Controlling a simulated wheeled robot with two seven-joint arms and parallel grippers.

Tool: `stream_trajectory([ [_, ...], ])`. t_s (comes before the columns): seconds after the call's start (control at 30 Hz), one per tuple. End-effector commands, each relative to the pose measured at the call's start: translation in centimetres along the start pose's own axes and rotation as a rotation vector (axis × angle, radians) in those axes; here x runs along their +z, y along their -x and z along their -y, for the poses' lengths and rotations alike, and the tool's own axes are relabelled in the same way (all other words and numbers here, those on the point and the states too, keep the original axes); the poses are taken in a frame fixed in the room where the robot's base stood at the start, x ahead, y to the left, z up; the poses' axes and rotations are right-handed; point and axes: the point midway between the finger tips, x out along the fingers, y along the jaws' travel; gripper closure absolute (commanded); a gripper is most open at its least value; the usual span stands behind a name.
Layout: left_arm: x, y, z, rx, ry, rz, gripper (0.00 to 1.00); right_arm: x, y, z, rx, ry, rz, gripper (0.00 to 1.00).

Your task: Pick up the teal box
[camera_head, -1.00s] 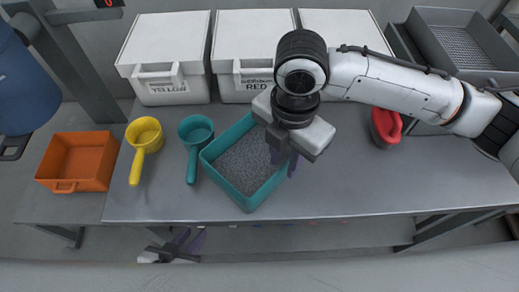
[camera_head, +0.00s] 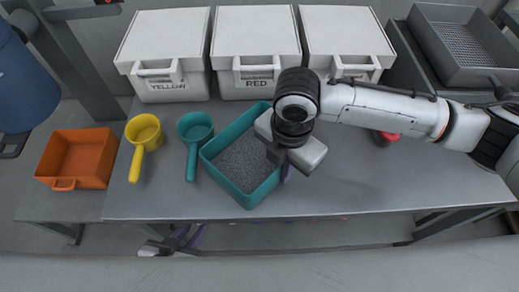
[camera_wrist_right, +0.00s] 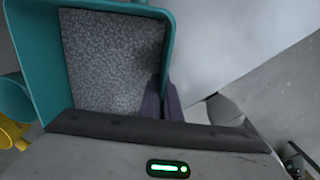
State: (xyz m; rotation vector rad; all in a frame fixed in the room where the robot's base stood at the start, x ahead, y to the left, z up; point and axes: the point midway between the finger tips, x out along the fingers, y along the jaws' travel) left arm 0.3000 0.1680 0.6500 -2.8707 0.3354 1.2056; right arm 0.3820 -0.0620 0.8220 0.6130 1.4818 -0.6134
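The teal box (camera_head: 224,186) is an open tray of grey granules on the table, below the white bins. It also fills the upper left of the right wrist view (camera_wrist_right: 34,62). My right gripper (camera_head: 285,173) is at the box's right wall. In the right wrist view its purple fingers (camera_wrist_right: 163,103) sit close together, one inside and one outside that wall, and look shut on it. The box appears to rest on the table. My left gripper (camera_head: 188,237) is low, beyond the table's front edge, with its fingers apart and empty.
A teal scoop (camera_head: 192,162) and a yellow scoop (camera_head: 136,160) lie left of the box. An orange tray (camera_head: 75,178) is further left. White bins labelled YELLOW (camera_head: 163,85) and RED (camera_head: 262,85) stand behind. A red scoop (camera_head: 388,136) is mostly hidden by my right arm.

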Motion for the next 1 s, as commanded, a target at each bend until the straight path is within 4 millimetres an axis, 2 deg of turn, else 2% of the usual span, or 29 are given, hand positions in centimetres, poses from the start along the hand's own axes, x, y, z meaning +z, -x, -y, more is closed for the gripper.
stream_trajectory([
  [1.0, 0.56, 0.19, -0.04, 0.000, 0.001, 0.011, 0.75, 0.01, 0.09, -0.04, 0.001, 0.000, 0.000, 1.00],
])
